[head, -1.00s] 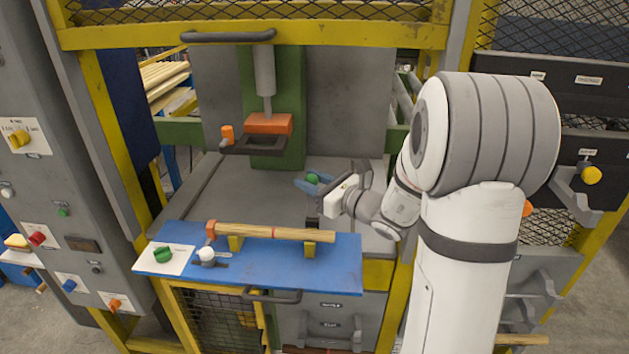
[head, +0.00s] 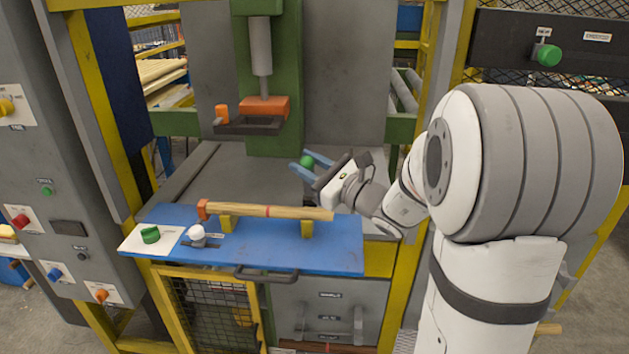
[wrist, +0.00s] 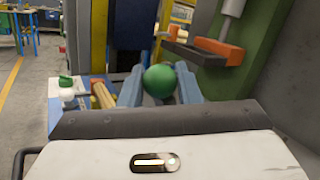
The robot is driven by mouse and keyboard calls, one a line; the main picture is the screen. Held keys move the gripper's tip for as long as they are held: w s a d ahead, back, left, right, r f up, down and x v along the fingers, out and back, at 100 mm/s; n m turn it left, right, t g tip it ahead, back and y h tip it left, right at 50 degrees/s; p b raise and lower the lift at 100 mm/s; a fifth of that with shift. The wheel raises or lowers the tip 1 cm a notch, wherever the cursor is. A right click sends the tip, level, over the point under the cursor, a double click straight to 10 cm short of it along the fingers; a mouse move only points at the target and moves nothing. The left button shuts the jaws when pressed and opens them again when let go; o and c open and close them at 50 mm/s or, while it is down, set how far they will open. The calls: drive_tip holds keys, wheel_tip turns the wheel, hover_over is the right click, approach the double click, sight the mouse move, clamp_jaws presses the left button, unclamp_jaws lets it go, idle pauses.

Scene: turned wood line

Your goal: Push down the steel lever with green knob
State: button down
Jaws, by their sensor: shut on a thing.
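The round green knob (head: 307,161) is between the two blue fingers of my gripper (head: 306,166), above the grey bed of the press. In the wrist view the green knob (wrist: 160,81) sits between the fingertips (wrist: 160,88), one blue finger on each side. My gripper is shut on it. The steel lever's shaft is hidden behind my gripper in the head view and below the knob in the wrist view, so its angle cannot be told.
An orange press head (head: 265,106) on a steel ram hangs behind and left of the knob. In front, a blue bench (head: 340,254) bears a wooden rod (head: 275,211), a white knob (head: 196,232) and a green knob on a white plate (head: 150,234). Another green knob (head: 547,55) is on the right panel.

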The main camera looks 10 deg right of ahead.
drive_tip(key=s+a+f+n+y+b, duration=0.2)
drive_tip(key=n+b, duration=0.6)
drive_tip(key=b, duration=1.1)
drive_tip(key=shift+s+f+n+y, duration=0.3)
drive_tip(key=shift+s+f+y, duration=1.25)
drive_tip(key=shift+f, duration=0.6)
drive_tip(key=shift+s, duration=0.2)
drive_tip(key=c, duration=1.3)
unclamp_jaws()
drive_tip(key=shift+o, duration=1.1)
